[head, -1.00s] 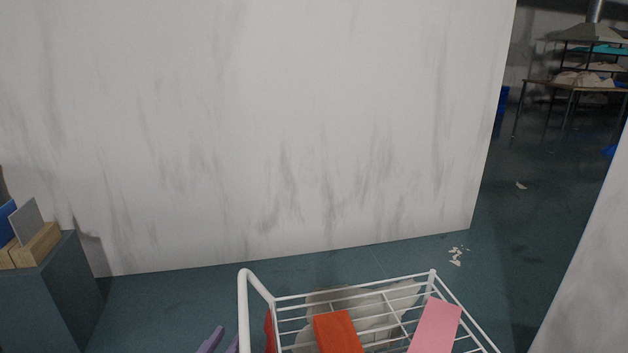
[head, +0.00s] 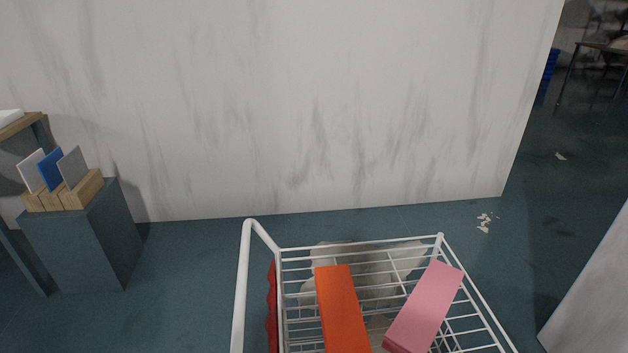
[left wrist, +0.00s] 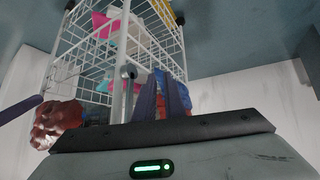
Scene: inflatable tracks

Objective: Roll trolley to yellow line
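The trolley is a white wire cart (head: 362,240) at the bottom of the head view, with a tall white handle (head: 240,285) on its left side. An orange box (head: 340,305) and a pink box (head: 425,305) lie in it. The wire cart also shows in the left wrist view (left wrist: 78,75). There my left gripper (left wrist: 165,82) has its purple fingers close beside a white handle post (left wrist: 122,95); whether they grip anything is unclear. My left gripper is outside the head view. My right gripper is not identifiable. No yellow floor line is visible.
A pale, streaked wall (head: 300,110) stands ahead. A grey pedestal (head: 85,235) with wooden blocks is at the left. Another wall edge (head: 595,300) is at the lower right. Open floor (head: 540,195) runs between the walls, with white scraps (head: 486,222) on it.

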